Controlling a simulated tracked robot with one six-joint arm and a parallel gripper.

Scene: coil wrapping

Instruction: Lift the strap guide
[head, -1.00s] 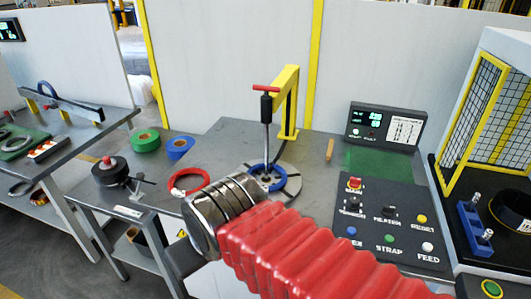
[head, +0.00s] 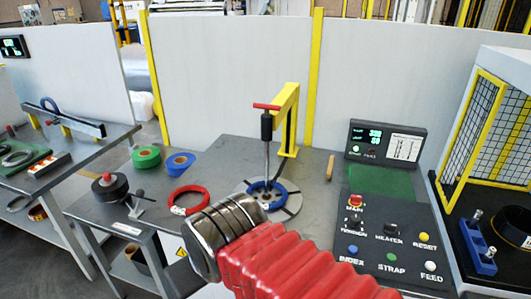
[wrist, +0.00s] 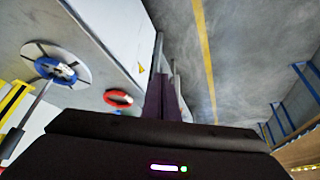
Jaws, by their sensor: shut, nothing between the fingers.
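The strap guide appears to be the upright rod with a dark sleeve and red crossbar (head: 266,124), hanging from a yellow post (head: 288,115). Its lower end reaches into a blue coil (head: 279,196) on a round slotted plate (head: 293,207). In the wrist view the blue coil (wrist: 62,75) and plate (wrist: 37,52) are at the left, with the grey rod beside them. My gripper (wrist: 162,95) is shut and empty, pointing over the floor beside the bench, apart from the guide. In the head view my red-sleeved arm hides part of the bench, and the fingers are not visible.
A red ring (head: 177,207) lies left of the plate. Green (head: 146,157) and blue (head: 180,164) rolls lie behind it. A control panel (head: 388,232) with buttons is at right, near a mesh cage (head: 490,130). White walls stand behind the bench.

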